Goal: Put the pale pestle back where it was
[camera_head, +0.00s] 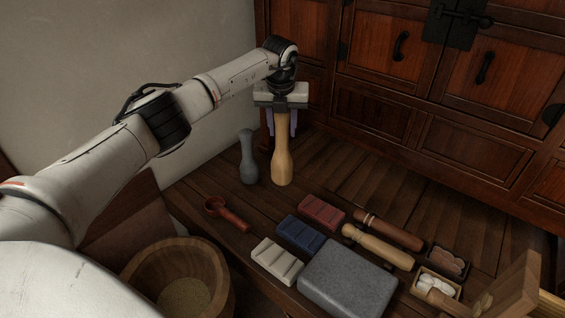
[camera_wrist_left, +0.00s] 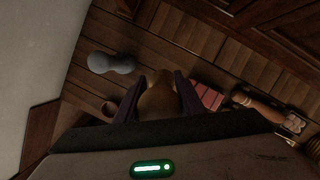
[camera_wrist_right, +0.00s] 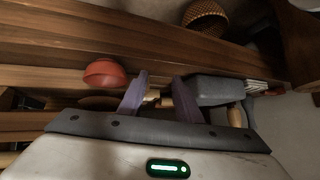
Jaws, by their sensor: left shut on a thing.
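The pale pestle (camera_head: 282,161) is a light wooden, waisted shape. It stands upright in my left gripper (camera_head: 281,118), which is shut on its upper part. Its wide foot is down at the plank top, just right of a grey pestle (camera_head: 248,160); I cannot tell whether it touches the planks.
In front are a red-brown scoop (camera_head: 227,213), red (camera_head: 321,212), blue (camera_head: 300,233) and white (camera_head: 277,261) ridged blocks, a grey stone slab (camera_head: 347,279) and wooden rollers (camera_head: 378,246). A wooden bowl (camera_head: 222,262) is lower left. The cabinet (camera_head: 380,115) closes the back. Bare planks lie right of the pale pestle.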

